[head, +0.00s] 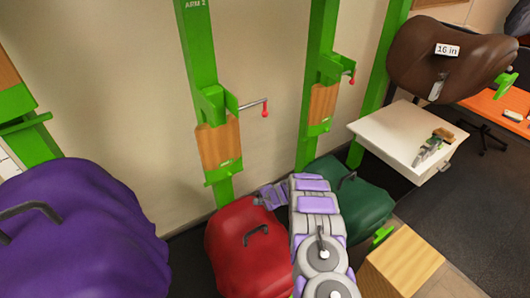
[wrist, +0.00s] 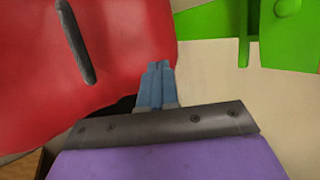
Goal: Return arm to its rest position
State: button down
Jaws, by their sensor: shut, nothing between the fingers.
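My arm extends forward from the lower middle of the head view. My gripper (head: 260,200) is at its far end, above and beside the red bag-like object (head: 240,250). In the wrist view my gripper (wrist: 159,66) is shut and empty, its two blue-grey fingers together. The red object (wrist: 110,45) with a dark handle fills the upper left there. I cannot tell from these views whether the fingertips touch it.
A green object (head: 355,205) sits right of my arm, a purple one (head: 75,230) at left. Green posts (head: 200,60) with red-tipped levers stand behind. A white table (head: 390,130), a brown saddle (head: 420,55) marked "16 in" and a wooden block (head: 400,262) are at right.

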jog(key=s+a+r+n+g, duration=0.1)
jog(key=s+r, duration=0.1)
jog(key=r, duration=0.5)
jog(key=s+a+r+n, duration=0.1)
jog(key=s+a+r, duration=0.1)
jog(key=r, duration=0.5)
jog(key=s+d+r+n+g, duration=0.2)
jog(key=s+r+n+g, duration=0.15)
jog(key=s+r, duration=1.15)
jog(key=s+d+r+n+h, duration=0.1)
jog(key=s+d+r+h, duration=0.1)
jog(key=s+d+r, duration=0.2)
jog(key=s+d+r+n+h, duration=0.2)
jog(key=s+d, duration=0.8)
jog(key=s, duration=1)
jog(key=s+d+r+n+g+h, duration=0.1)
jog(key=s+d+r+h, duration=0.2)
jog(key=s, duration=0.9)
jog(key=d+r, duration=0.3)
jog(key=d, duration=0.1)
jog(key=shift+r, duration=0.1)
